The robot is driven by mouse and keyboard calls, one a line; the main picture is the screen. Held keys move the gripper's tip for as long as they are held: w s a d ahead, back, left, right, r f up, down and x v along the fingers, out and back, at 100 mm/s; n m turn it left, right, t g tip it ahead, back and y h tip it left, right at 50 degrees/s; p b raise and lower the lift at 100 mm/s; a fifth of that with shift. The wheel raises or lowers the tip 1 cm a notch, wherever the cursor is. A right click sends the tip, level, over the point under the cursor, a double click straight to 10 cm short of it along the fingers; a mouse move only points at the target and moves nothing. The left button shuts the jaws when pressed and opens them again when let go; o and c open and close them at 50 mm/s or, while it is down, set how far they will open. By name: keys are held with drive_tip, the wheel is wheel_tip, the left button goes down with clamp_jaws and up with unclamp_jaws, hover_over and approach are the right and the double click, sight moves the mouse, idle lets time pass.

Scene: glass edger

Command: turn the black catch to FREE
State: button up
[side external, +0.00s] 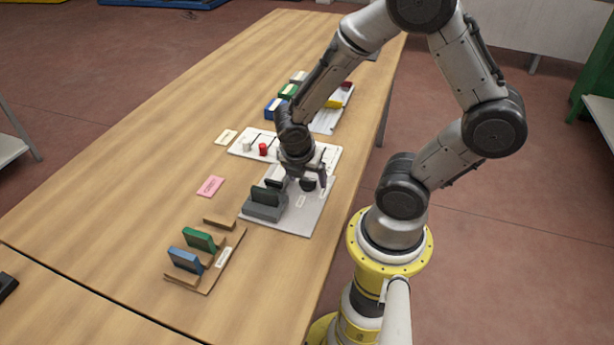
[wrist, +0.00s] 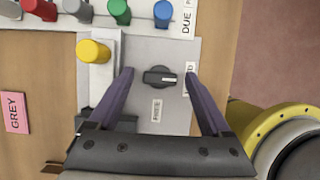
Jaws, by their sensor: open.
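The black catch (wrist: 160,77) is a round knob with a raised bar on a grey plate (wrist: 180,115). Its bar lies crosswise in the wrist view, with a pale mark along it. A small white label (wrist: 156,110) sits below the catch, its print too small to read surely. A second label (wrist: 190,82) at the right is partly hidden by a finger and ends in D. My gripper (wrist: 159,74) is open, one purple finger on each side of the catch, with gaps visible. In the side view the catch (side external: 307,185) is beneath my gripper (side external: 301,180).
A dark grey slotted block (side external: 264,205) stands on the plate's left part. A yellow knob (wrist: 93,52) is near the left finger. A white board (side external: 240,146) with coloured pegs lies beyond. A wooden rack (side external: 207,276) with green and blue pieces stands nearer.

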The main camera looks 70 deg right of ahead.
clamp_jaws()
drive_tip(key=shift+m, duration=0.3)
drive_tip(key=m+g, duration=0.1)
drive_tip(key=m, duration=0.2)
drive_tip(key=shift+w+g, duration=0.15)
drive_tip(key=shift+g, duration=0.15)
drive_tip(key=m+g+y, duration=0.1)
drive_tip(key=m, duration=0.4)
drive_tip(key=shift+w+d, duration=0.1)
drive_tip(key=m, duration=0.2)
drive_tip(key=m+g+y, duration=0.1)
drive_tip(key=m, duration=0.1)
drive_tip(key=shift+d+m+y, duration=0.1)
drive_tip(key=shift+m+y, duration=0.2)
drive_tip(key=m+y, duration=0.1)
drive_tip(key=m, duration=0.3)
drive_tip(key=shift+w+d+m+g+y, duration=0.1)
drive_tip(key=shift+m+g+y, duration=0.2)
drive_tip(key=shift+g+y, duration=0.1)
